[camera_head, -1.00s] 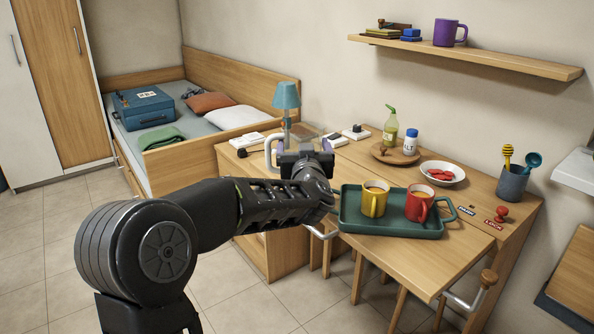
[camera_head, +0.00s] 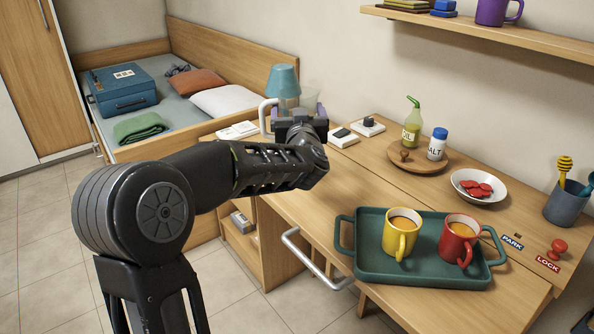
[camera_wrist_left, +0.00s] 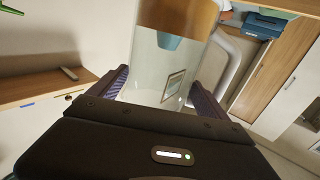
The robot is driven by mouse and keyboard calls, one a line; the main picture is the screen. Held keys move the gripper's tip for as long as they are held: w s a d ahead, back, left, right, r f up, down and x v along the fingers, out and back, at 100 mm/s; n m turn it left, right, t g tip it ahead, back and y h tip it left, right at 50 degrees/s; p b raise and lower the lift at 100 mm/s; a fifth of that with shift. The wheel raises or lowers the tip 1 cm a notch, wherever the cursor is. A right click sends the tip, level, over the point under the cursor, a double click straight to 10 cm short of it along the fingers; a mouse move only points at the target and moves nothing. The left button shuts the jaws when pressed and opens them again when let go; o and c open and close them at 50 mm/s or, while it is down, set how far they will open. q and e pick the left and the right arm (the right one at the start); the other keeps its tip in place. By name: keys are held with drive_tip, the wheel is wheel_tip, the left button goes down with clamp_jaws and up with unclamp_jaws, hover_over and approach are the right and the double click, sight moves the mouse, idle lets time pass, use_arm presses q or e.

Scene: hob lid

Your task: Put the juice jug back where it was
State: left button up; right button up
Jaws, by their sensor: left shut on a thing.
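My left gripper (camera_head: 300,112) is shut on the clear juice jug at the desk's back left, in front of the blue lamp. In the head view the jug is mostly hidden behind the gripper; its pale handle (camera_head: 265,116) shows on the left side. In the left wrist view the clear jug wall (camera_wrist_left: 160,75) fills the space between the fingers (camera_wrist_left: 160,95), with an amber-brown area at its far end and the handle on the right. I cannot tell whether the jug's base touches the desk. My right gripper is out of view.
A green tray (camera_head: 375,264) with a yellow mug (camera_head: 400,238) and a red mug (camera_head: 458,242) is on the desk's near right. Behind are an oil bottle (camera_head: 411,128), a salt shaker (camera_head: 437,147) and a white bowl (camera_head: 464,190). The lamp (camera_head: 283,82) stands close to my gripper.

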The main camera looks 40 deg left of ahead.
use_arm(q)
drive_tip(key=shift+s+r, duration=0.1)
drive_tip(key=shift+r, duration=0.05)
wheel_tip(320, 180, down, 10)
drive_tip(key=b, duration=0.3)
drive_tip(key=shift+r, duration=0.2)
drive_tip(key=o, duration=1.9)
drive_tip(key=shift+f, duration=0.15)
drive_tip(key=shift+f, duration=0.2)
drive_tip(key=v, duration=0.8)
drive_tip(key=shift+r+p, duration=0.1)
drive_tip(key=shift+p, duration=0.25)
